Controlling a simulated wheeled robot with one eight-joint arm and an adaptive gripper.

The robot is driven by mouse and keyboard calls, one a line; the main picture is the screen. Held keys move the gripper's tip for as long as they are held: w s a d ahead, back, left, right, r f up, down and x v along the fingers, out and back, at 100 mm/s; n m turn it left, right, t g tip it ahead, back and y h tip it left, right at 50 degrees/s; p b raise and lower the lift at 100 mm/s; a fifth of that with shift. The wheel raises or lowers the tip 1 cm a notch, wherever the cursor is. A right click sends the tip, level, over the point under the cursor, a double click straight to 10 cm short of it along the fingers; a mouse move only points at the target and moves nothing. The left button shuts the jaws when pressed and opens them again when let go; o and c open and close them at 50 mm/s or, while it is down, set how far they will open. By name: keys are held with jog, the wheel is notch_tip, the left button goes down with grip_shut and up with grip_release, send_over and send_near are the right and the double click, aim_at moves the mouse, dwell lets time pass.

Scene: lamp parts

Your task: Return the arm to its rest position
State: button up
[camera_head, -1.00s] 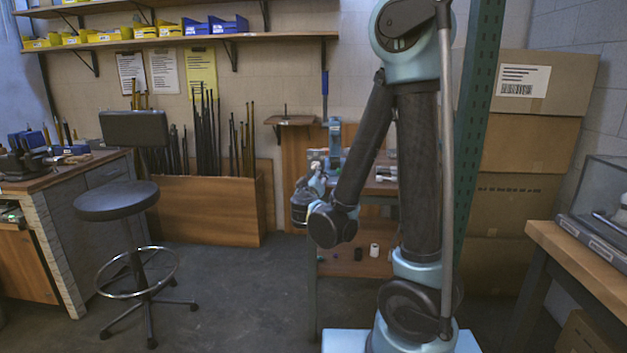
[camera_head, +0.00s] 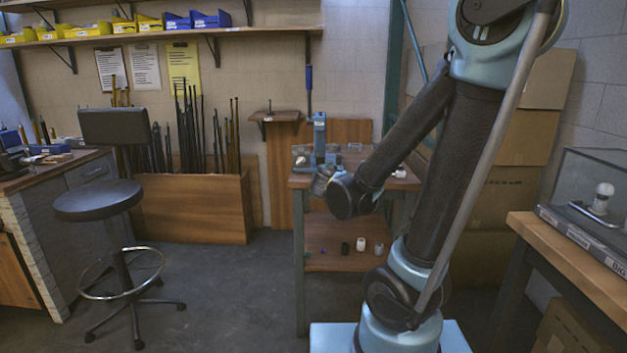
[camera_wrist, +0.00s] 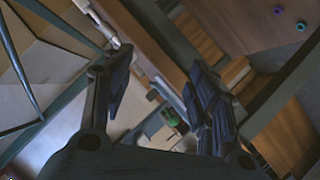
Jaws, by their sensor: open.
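My arm (camera_head: 455,180) stands at the right of the head view, leaning, with its forearm folded down to the left. My gripper (camera_wrist: 155,78) is open in the wrist view, with a wide gap between its two dark fingers and nothing held. In the head view the wrist end is in front of the small wooden workbench (camera_head: 340,262), and the fingers are too small to read there. On the lower shelf are a dark piece (camera_head: 345,248), a white piece (camera_head: 361,244) and another pale piece (camera_head: 379,248). A blue upright tool (camera_head: 319,135) stands on the bench top.
A black stool (camera_head: 98,200) stands left on open floor. A wooden bin of rods (camera_head: 195,208) is behind it. Cardboard boxes (camera_head: 510,200) are stacked behind my arm. A table (camera_head: 570,245) with a glass case holding a bulb lamp (camera_head: 603,195) is at the right edge.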

jog(key=s+d+f+m+g, duration=0.1)
jog(key=s+d+f+g, duration=0.2)
jog(key=s+d, duration=0.25)
jog(key=s+d+f+m+g, duration=0.2)
jog(key=s+d+f+g, duration=0.15)
jog(key=s, duration=0.35)
jog(key=s+a+f+g+y, duration=0.2)
jog(key=s+y, duration=0.3)
jog(key=s, duration=0.8)
jog(key=shift+s+f+g, duration=0.35)
jog(key=shift+f+g, duration=0.1)
jog(key=shift+g, duration=0.3)
jog(key=shift+w+f, duration=0.2)
jog(key=shift+w, duration=0.25)
